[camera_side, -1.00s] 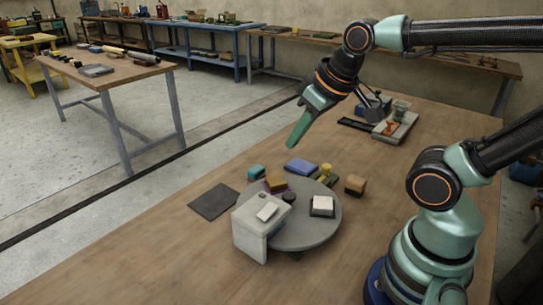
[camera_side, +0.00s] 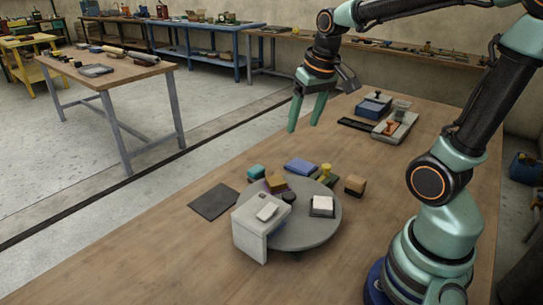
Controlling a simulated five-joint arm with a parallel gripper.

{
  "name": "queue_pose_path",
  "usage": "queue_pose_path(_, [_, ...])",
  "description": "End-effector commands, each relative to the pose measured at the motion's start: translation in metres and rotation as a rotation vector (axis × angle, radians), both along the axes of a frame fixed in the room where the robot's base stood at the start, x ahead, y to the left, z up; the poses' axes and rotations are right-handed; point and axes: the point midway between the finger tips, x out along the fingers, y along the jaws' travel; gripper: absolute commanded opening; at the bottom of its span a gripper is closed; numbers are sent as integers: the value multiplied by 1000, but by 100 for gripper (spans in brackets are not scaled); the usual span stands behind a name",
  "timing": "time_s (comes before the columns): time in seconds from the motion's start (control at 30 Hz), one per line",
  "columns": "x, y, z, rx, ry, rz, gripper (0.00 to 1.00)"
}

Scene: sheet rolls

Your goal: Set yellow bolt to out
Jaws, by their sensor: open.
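A small yellow knob-topped piece (camera_side: 326,170) stands at the back edge of the round grey turntable (camera_side: 300,238); it may be the yellow bolt, but its setting is too small to read. A block with a yellow-tan top and purple base (camera_side: 275,184) is to its left, partly hidden behind a grey angled cover (camera_side: 249,232) with a white raised piece (camera_side: 267,213). My gripper (camera_side: 305,128) is open and empty, fingers pointing down, in the air above and behind the turntable, touching nothing.
A dark block with a white top (camera_side: 322,205) sits on the turntable. Around it are a brown block (camera_side: 355,185), blue block (camera_side: 299,166), teal block (camera_side: 256,172) and dark flat plate (camera_side: 213,202). A grey tray with an orange handle (camera_side: 394,128) stands further back. The front-left table is clear.

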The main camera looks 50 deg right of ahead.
Motion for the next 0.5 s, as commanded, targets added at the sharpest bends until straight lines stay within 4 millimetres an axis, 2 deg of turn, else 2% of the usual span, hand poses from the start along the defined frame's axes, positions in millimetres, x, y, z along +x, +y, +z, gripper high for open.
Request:
queue_pose_path(0.03, [4,-19,-7,14,36,-57,67])
queue_pose_path(0.1, [9,-43,-15,32,78,-129,67])
queue_pose_path(0.3, [10,-108,-46,90,181,-318,67])
queue_pose_path(0.4, [7,-130,-59,113,217,-383,67])
queue_pose_path(0.5, [5,-144,-68,127,237,-422,67])
